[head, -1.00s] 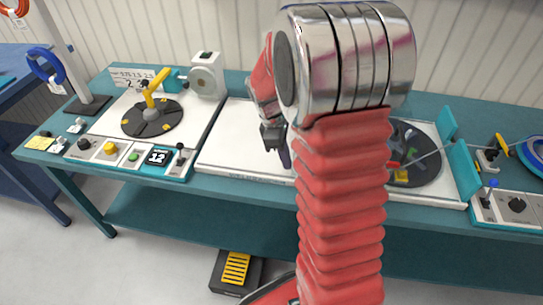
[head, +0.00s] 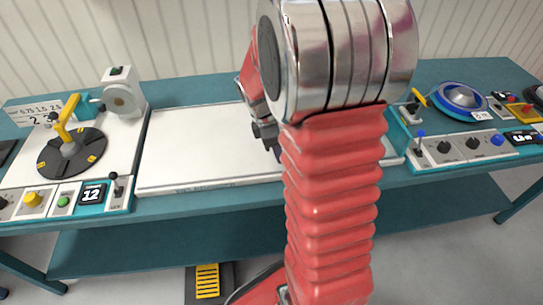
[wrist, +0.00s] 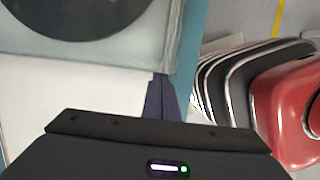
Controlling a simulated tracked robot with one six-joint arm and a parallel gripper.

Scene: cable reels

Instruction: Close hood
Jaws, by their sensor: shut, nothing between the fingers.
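My gripper shows in the wrist view as two dark fingers pressed together (wrist: 161,80), with nothing between them. It is over the white worktop, beside the front edge of a hazy grey, see-through-looking panel (wrist: 110,58). A dark round disc (wrist: 50,22) shows under or behind that panel, cut off by the picture's edge. The panel may be the hood; I cannot tell whether it is fully down or whether the fingers touch it. In the head view my red arm hides the disc and most of the hood's place; only part of my gripper (head: 265,132) shows.
The white worktop (head: 200,150) left of my arm is clear. A turntable with a yellow handle (head: 68,130) stands at the left. A control panel (head: 465,148) and a blue reel (head: 460,97) are at the right. A black-and-yellow pedal (head: 208,283) lies on the floor.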

